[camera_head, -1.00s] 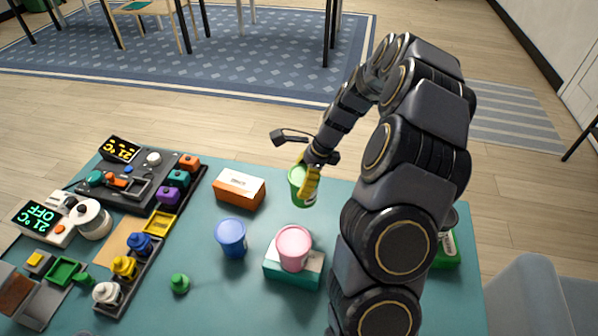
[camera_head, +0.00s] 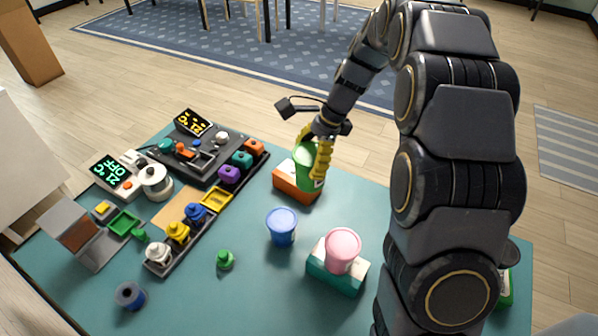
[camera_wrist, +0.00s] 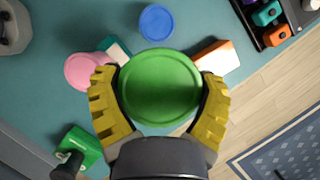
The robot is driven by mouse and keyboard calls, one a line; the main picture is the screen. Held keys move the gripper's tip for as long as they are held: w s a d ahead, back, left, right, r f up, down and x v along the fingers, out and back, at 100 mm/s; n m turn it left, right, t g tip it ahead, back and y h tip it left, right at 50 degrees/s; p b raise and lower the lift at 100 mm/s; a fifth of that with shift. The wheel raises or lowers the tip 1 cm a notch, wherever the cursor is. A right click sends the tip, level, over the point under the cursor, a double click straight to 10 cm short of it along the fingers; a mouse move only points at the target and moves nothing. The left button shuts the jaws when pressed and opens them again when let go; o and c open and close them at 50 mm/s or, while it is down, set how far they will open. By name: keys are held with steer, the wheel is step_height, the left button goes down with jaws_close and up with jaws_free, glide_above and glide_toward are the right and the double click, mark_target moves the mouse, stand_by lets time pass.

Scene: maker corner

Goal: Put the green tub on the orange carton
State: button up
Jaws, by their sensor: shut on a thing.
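The green tub (camera_head: 304,174) is held upright between the yellow fingers of my gripper (camera_head: 318,160). In the wrist view, the tub's round green lid (camera_wrist: 159,88) fills the space between the two fingers (camera_wrist: 159,105). The orange carton (camera_head: 287,186), with a white top, lies on the teal table. In the head view the tub overlaps and hides part of the carton; the gap between them cannot be judged there.
A blue tub (camera_head: 282,227) stands in front of the carton. A pink tub (camera_head: 342,250) sits on a teal-and-white box (camera_head: 335,275). A dark tray with coloured pots (camera_head: 213,207) lies left. A small green pot (camera_head: 225,260) stands front left. Table between is clear.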

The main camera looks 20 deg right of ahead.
steer(key=shift+w+d+f, duration=0.2)
steer(key=shift+w+f, duration=1.9)
steer(key=shift+w, duration=0.25)
steer(key=shift+w+d+f, duration=0.25)
steer(key=shift+w+f, duration=1.9)
steer(key=shift+w, duration=0.15)
steer(key=shift+w+d+f, duration=0.2)
steer(key=shift+w+f, duration=1.9)
steer(key=shift+w, duration=0.25)
steer(key=shift+f, duration=0.1)
steer(key=o, duration=1)
steer(key=v, duration=1.2)
